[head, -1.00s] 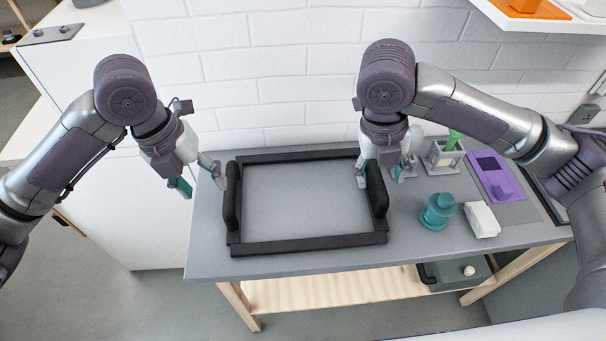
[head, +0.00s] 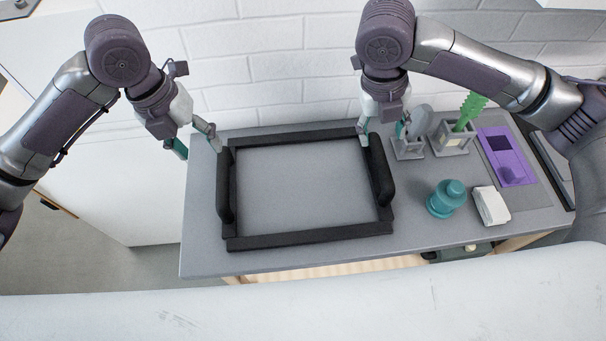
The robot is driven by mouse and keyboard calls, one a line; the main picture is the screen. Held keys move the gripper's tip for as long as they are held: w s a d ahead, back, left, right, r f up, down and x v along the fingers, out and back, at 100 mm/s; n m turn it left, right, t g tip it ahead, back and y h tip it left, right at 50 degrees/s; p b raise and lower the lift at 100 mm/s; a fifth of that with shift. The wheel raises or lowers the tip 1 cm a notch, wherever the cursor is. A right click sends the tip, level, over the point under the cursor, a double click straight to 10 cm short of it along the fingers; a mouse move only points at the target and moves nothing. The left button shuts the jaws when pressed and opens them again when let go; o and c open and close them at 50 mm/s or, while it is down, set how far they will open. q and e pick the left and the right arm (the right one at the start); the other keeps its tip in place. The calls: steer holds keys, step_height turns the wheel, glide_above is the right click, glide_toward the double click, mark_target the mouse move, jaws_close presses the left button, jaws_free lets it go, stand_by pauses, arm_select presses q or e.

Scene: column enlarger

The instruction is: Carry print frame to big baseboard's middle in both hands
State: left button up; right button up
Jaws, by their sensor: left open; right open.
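The print frame (head: 312,239) is a black rectangle with a thick upright handle on its left side (head: 226,185) and another on its right side (head: 380,170). It lies flat on the grey worktop (head: 204,262). My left gripper (head: 197,146) is open and empty, up and left of the left handle's far end. My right gripper (head: 383,134) is open at the far end of the right handle, one finger on each side of it in the picture. Contact cannot be told. I cannot identify the big baseboard in this view.
Right of the frame stand a teal bottle (head: 446,199), a white block (head: 491,206), a purple tray (head: 506,157) and grey holders, one with a green tool (head: 467,112). A white brick wall (head: 280,75) is behind. A broad pale surface (head: 300,300) fills the foreground.

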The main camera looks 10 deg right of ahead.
mark_target(382, 158)
arm_select(q)
steer(key=f, duration=0.3)
steer(key=d+f, duration=0.1)
steer(key=f, duration=0.3)
steer(key=d+f, duration=0.1)
steer(key=f, duration=0.3)
steer(key=shift+s+d, duration=0.1)
steer(key=shift+d, duration=0.05)
arm_select(e)
steer(key=f, duration=0.3)
steer(key=d+f, duration=0.1)
steer(key=f, duration=0.3)
steer(key=d+f, duration=0.1)
steer(key=f, duration=0.3)
steer(key=shift+d, duration=0.15)
arm_select(q)
jaws_close()
arm_select(e)
jaws_close()
arm_select(q)
steer(key=shift+r, duration=0.1)
arm_select(e)
steer(key=shift+r, duration=0.1)
